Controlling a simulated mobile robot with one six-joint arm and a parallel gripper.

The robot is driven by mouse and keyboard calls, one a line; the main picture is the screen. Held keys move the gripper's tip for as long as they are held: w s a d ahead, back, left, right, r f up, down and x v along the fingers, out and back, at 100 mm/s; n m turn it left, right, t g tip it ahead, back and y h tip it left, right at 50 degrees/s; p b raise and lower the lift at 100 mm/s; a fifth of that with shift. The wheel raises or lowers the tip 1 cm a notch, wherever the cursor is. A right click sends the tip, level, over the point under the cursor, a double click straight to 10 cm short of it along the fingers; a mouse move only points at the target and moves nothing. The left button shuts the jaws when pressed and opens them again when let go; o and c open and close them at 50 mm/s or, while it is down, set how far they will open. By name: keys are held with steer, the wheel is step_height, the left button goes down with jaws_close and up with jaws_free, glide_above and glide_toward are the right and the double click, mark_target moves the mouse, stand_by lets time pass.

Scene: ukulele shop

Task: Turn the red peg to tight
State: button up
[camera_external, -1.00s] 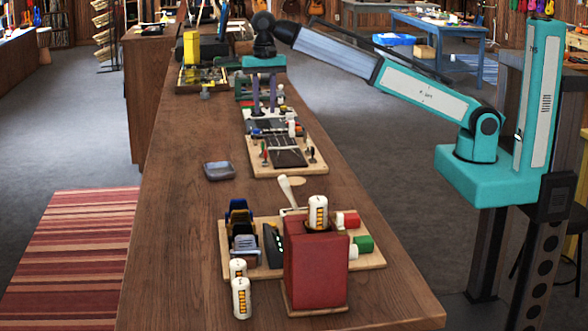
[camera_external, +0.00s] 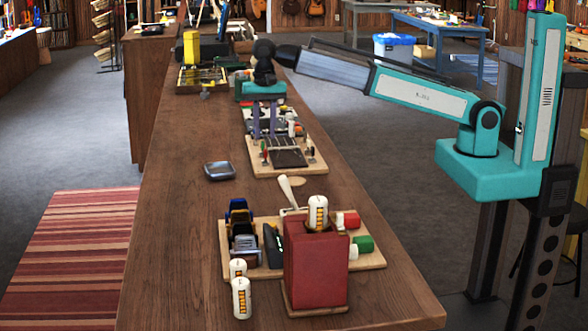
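The peg board (camera_external: 318,168) is a pale wooden board with a dark, stringed middle, lying on the long counter. Small pegs stand along its sides. A small red peg (camera_external: 266,157) appears to stand at its left side, but its turn angle is too small to read. My gripper (camera_external: 265,133) points down with two purple fingers apart and nothing seen between them. The fingertips are at the board's far left part, just behind the red peg in the picture. I cannot tell whether they touch anything.
A dark grey case (camera_external: 219,170) lies left of the board. A red box (camera_external: 316,262) with a white canister on top stands nearer, beside two more canisters (camera_external: 241,298). Cluttered trays (camera_external: 203,79) fill the far counter. The counter's left strip is bare.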

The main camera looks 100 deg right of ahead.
mark_target(265, 150)
steer(key=shift+f+p, duration=0.7)
steer(key=shift+f, duration=2.15)
steer(key=shift+c, duration=0.2)
jaws_close()
